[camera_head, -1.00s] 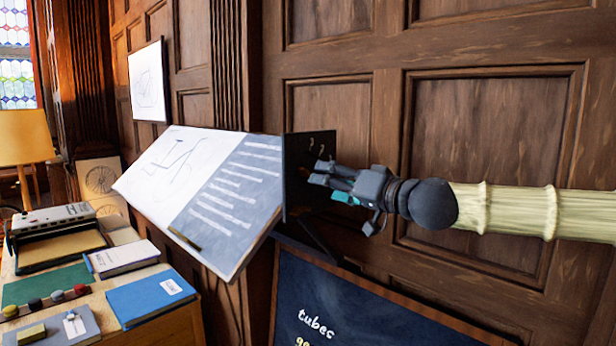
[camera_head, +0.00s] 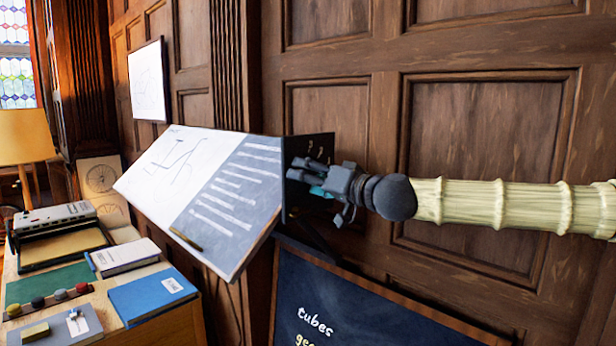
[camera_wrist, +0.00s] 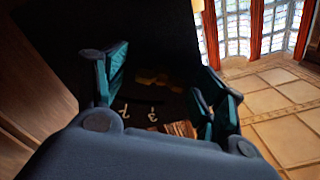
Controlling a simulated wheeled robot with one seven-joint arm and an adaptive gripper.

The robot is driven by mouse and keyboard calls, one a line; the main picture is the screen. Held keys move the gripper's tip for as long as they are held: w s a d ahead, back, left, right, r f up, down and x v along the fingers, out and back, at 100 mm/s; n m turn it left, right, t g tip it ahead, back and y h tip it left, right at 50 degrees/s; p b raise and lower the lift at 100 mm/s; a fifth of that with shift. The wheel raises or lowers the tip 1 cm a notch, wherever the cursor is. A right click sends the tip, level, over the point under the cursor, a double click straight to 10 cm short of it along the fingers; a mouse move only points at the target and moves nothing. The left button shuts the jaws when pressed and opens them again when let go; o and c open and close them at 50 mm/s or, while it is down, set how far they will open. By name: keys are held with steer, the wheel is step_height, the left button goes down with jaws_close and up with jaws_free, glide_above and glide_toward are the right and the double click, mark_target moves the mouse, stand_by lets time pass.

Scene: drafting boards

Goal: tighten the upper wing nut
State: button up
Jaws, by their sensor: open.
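The drawing board (camera_head: 205,190) is tilted, and a dark plate (camera_head: 318,146) with small pale marks stands at its right edge. In the wrist view a dim, brassy shape (camera_wrist: 152,77), which looks like a wing nut, lies between my fingers against the dark surface. I cannot tell whether it is the upper one. My gripper (camera_head: 300,177) is in front of the dark plate; its teal-padded fingers also show apart in the wrist view (camera_wrist: 162,92). The gap between them looks empty, with the brassy shape beyond the tips. In the head view my gripper hides any nut.
A dark chalkboard (camera_head: 350,305) with writing stands below my arm. A desk at the lower left holds a blue book (camera_head: 150,297), a white book (camera_head: 125,255) and a typewriter-like machine (camera_head: 55,225). Panelled wood wall (camera_head: 340,130) lies close behind my arm.

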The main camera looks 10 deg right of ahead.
steer(key=shift+a, duration=0.1)
steer(key=shift+c, duration=0.4)
steer(key=c, duration=0.9)
steer(key=shift+c, duration=0.2)
